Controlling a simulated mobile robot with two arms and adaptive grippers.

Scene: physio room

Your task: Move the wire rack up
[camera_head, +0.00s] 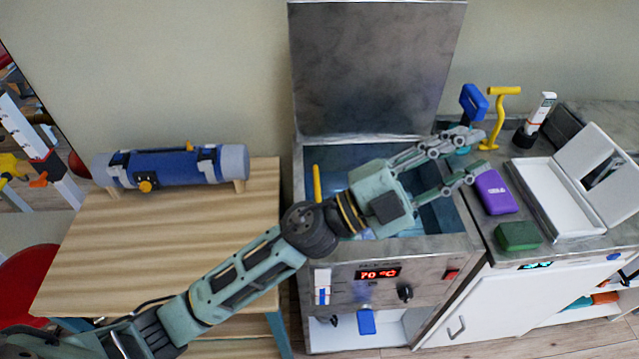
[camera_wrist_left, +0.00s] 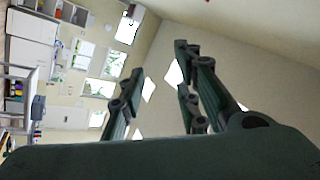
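The steel tank (camera_head: 306,210) stands right of the wooden table, its lid (camera_head: 375,65) upright behind the opening. A yellow upright piece (camera_head: 317,183) and blue shapes (camera_head: 440,214) show inside the tank. I cannot clearly make out the wire rack; my left gripper and forearm cover much of the opening. My left gripper (camera_head: 470,155) reaches across above the tank, its fingers spread toward the right rim. In the left wrist view its two fingers (camera_wrist_left: 158,85) are apart with nothing between them. My right gripper is in neither view.
A counter right of the tank holds a purple block (camera_head: 495,192), a green block (camera_head: 518,236), an open white box (camera_head: 556,200), a yellow handle (camera_head: 497,115) and a blue-handled item (camera_head: 473,103). A blue roll (camera_head: 175,166) lies on the wooden table (camera_head: 150,240), otherwise mostly clear.

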